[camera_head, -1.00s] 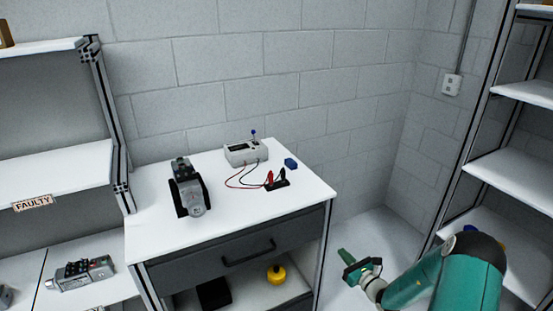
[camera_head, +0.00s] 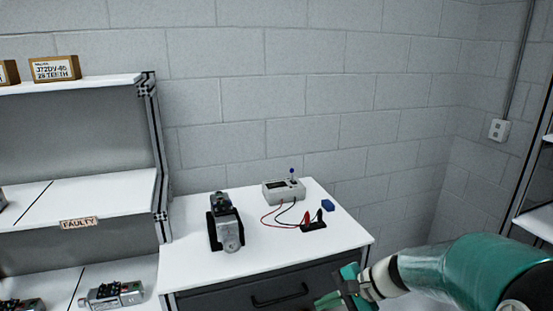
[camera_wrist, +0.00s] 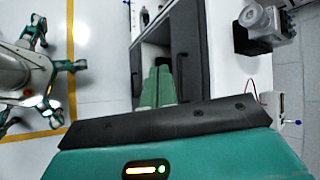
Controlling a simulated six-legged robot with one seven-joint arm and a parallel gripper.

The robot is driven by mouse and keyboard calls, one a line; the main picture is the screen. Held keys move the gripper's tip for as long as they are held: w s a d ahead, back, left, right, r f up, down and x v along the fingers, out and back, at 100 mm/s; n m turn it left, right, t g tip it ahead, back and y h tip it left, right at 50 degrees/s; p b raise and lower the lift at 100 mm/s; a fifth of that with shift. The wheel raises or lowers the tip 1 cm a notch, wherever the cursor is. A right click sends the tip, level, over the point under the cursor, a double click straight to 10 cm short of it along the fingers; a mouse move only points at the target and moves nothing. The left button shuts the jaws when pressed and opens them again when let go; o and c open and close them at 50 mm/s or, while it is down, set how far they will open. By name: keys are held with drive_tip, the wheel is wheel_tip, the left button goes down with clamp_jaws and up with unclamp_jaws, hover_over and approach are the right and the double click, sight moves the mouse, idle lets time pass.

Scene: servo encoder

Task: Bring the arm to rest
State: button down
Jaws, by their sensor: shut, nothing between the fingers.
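My green arm comes in from the lower right of the head view. My gripper (camera_head: 336,301) is at the bottom edge there, in front of the workbench (camera_head: 190,262) and near its drawer front. In the wrist view my gripper (camera_wrist: 156,88) shows its two green fingers side by side, shut and empty. They point toward the dark cabinet front. The fingertips are partly cut off or hidden in the head view.
On the bench stand a servo in a black cradle (camera_head: 225,228), a grey meter box (camera_head: 284,190), a black clip holder (camera_head: 313,224) and a blue piece (camera_head: 328,205). A shelf unit labelled FAULTY (camera_head: 79,224) stands at left. A wall socket (camera_head: 499,130) is at right.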

drive_tip(key=s+d+r+n+t+h, duration=0.1)
drive_tip(key=s+r+n+h, duration=0.3)
drive_tip(key=s, duration=0.4)
drive_tip(key=s+d+r+n+t+h, duration=0.2)
drive_tip(key=s+r+n+h, duration=0.3)
drive_tip(key=s, duration=0.4)
drive_tip(key=shift+s+d+r+n, duration=0.25)
drive_tip(key=shift+d+r+n, duration=0.3)
drive_tip(key=shift+d+n, duration=0.1)
